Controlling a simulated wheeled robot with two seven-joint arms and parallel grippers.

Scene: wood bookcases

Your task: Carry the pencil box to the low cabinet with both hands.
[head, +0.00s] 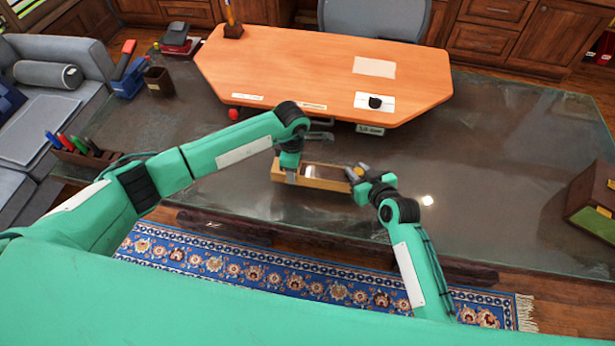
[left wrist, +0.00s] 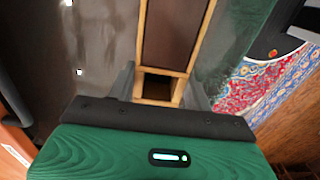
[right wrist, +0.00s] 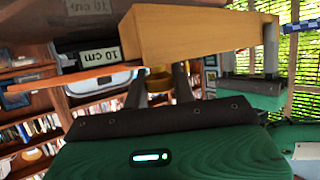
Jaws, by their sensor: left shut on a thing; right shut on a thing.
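The pencil box (head: 320,178) is a long light-wood box with a brown panel on top, near the front edge of the dark glossy surface. I cannot tell whether it is raised. My left gripper (head: 291,175) is shut across its left end; the left wrist view shows fingers on both sides of the box (left wrist: 187,72) and an open compartment between them. My right gripper (head: 357,173) is at its right end, shut on a small yellow knob-like piece (right wrist: 158,80) against the box. Wooden cabinets (head: 482,38) stand at the back; which one is the low cabinet is unclear.
An orange desktop (head: 310,70) lies beyond the box, with a small sign (head: 370,129) at its front edge. A pen holder (head: 80,152) is at left, and a green-and-brown box (head: 590,205) at right. The dark surface (head: 480,180) right of my right arm is clear.

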